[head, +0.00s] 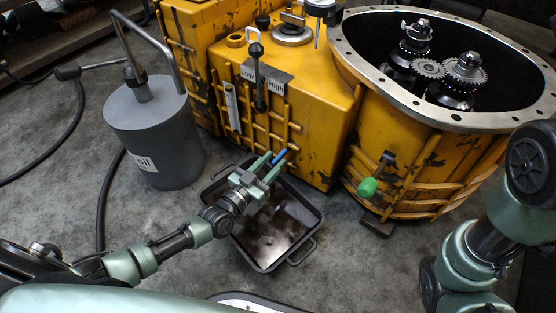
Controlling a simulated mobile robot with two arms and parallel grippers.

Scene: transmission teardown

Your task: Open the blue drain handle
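The blue drain handle (279,157) is a small blue bar low on the side of the yellow transmission housing (320,150), above the black drain pan. My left gripper (276,161) reaches up to it from the lower left. Its two green fingers stand apart, and the blue handle shows between or just beyond their tips. A gap shows between the fingers, and I cannot tell whether either finger touches the handle. The handle's mount is partly hidden. My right arm shows at the right edge, but its gripper is out of view.
A black drain pan (312,209) with dark fluid lies on the floor under my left gripper. A grey oil can (178,125) with a handle and hose stands at left. A green knob (368,187) sticks out of the housing. An open gear case rim (345,60) is at upper right.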

